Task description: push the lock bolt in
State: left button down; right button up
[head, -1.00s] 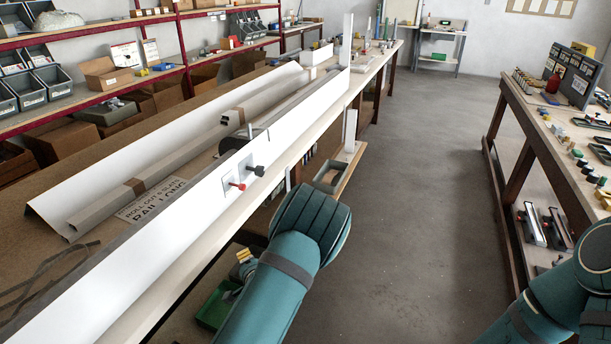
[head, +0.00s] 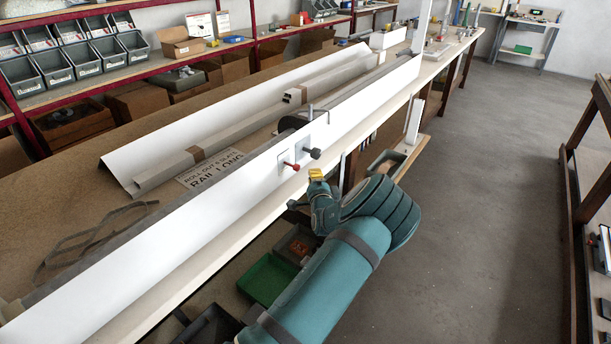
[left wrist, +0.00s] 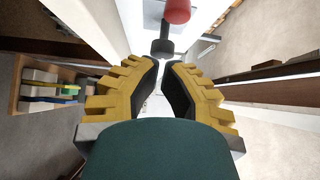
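A long white shutter profile (head: 230,205) lies along the bench edge. A small plate on its front face carries a red-tipped pin (head: 290,165) and a black round knob (head: 313,153) beside it. I cannot tell which of the two is the lock bolt. My left gripper (head: 316,174) is just below and in front of them, apart from both. In the left wrist view the black knob (left wrist: 162,48) lies beyond the fingertips, with the red tip (left wrist: 177,11) above it. The fingers are drawn together with only a narrow gap at the tips, and hold nothing. My right gripper is out of view.
A clamp (head: 310,116) stands on the profile's top edge behind the plate. A sign (head: 210,167) and strips lie on the bench. A green bin (head: 267,279) sits below the bench. A small tray (head: 385,160) juts out past the gripper.

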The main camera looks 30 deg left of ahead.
aim_at(298, 170)
pick_arm(q)
jog(key=shift+a, duration=1.7)
jog(key=shift+w+a+b, duration=0.1)
jog(key=shift+a+b, duration=0.7)
jog(key=shift+a, duration=0.7)
